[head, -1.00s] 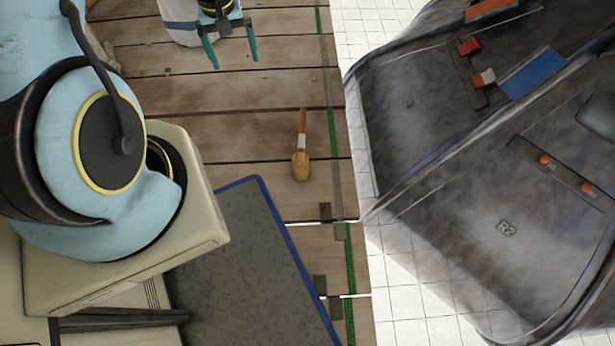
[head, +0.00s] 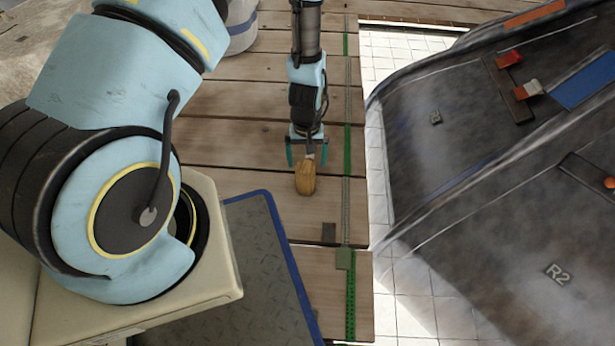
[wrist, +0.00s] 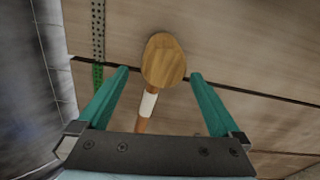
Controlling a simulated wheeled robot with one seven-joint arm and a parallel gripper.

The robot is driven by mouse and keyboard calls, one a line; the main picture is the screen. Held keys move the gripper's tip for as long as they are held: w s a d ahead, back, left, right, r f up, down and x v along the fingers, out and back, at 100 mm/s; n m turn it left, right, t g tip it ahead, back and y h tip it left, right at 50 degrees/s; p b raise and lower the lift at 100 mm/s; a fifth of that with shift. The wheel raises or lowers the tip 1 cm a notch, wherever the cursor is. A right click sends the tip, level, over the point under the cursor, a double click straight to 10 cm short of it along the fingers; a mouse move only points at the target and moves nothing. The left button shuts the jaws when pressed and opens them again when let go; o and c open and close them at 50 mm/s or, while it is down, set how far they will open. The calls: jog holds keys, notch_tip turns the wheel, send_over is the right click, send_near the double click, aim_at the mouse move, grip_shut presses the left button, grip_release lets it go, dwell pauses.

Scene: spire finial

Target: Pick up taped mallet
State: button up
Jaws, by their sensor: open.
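The taped mallet (head: 306,178) lies on the wooden planks, its rounded wooden head towards me in the head view. In the wrist view the mallet's head (wrist: 164,60) is at upper centre, with a white tape band on its orange-brown handle. My gripper (head: 307,160) is over the handle, its teal fingers one on each side. In the wrist view my gripper (wrist: 160,74) is open, and the mallet lies between the fingers with a gap on both sides. The handle's far end is hidden behind the gripper's palm.
A large dark grey shell marked R2 (head: 450,200) stands to the right, past a strip of white tiles (head: 385,190). A green perforated strip (head: 350,290) runs along the planks' right edge. A blue-edged dark plate (head: 262,260) lies at lower centre. The planks around the mallet are clear.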

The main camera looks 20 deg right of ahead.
aim_at(307, 164)
notch_tip(307, 164, down, 3)
jog(key=shift+f+b, duration=0.15)
jog(key=shift+b, duration=0.4)
jog(key=f+b, duration=0.2)
jog(key=f, duration=0.1)
jog(key=f+b, duration=0.1)
jog(key=f, duration=0.1)
jog(key=shift+s+a+b, duration=0.2)
jog(key=shift+a+b, duration=0.05)
jog(key=shift+b, duration=0.05)
jog(key=c, duration=1.5)
jog(key=shift+r, duration=0.1)
jog(key=shift+c, duration=0.2)
